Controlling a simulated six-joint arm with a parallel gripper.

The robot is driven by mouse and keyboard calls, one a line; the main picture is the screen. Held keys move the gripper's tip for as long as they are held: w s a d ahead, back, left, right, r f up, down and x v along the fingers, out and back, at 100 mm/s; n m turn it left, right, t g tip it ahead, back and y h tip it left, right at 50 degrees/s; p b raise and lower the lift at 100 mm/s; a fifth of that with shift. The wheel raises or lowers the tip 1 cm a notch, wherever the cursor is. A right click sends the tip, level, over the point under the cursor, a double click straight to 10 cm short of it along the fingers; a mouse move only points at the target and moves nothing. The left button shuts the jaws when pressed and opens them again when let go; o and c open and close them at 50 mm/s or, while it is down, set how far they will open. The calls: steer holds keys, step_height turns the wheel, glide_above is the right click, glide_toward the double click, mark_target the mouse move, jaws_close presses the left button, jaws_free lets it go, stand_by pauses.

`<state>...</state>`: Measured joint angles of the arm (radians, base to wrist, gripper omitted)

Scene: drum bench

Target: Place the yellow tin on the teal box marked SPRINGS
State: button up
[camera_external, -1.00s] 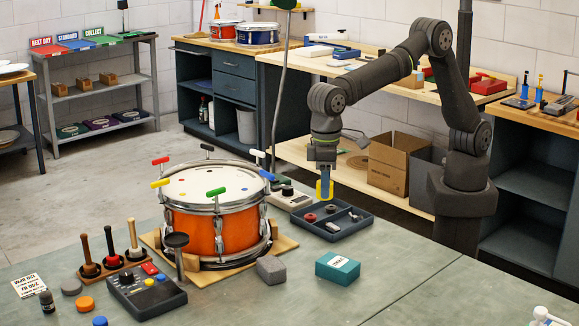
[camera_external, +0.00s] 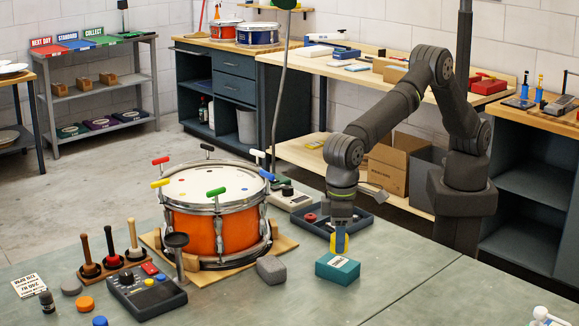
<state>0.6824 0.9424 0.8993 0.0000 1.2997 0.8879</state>
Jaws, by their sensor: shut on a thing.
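The teal box (camera_external: 336,269) lies on the bench top, with a white label on its upper face; the lettering is too small to read. My gripper (camera_external: 341,243) points down just above the back part of the box. The finger hides much of the tin. I cannot tell whether the tin's underside touches the box top.
A dark parts tray (camera_external: 313,223) stands behind the box, partly hidden by my arm. A grey block (camera_external: 271,269) lies left of the box, with the orange drum (camera_external: 213,230) beyond it. The bench to the right of the box is clear.

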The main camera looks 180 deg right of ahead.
steer(key=shift+f, duration=1.4)
steer(key=shift+f, duration=0.1)
steer(key=o, duration=1)
step_height(320, 180, up, 12)
steer(key=shift+r, duration=0.1)
step_height(320, 180, down, 13)
steer(key=shift+r, duration=2.4)
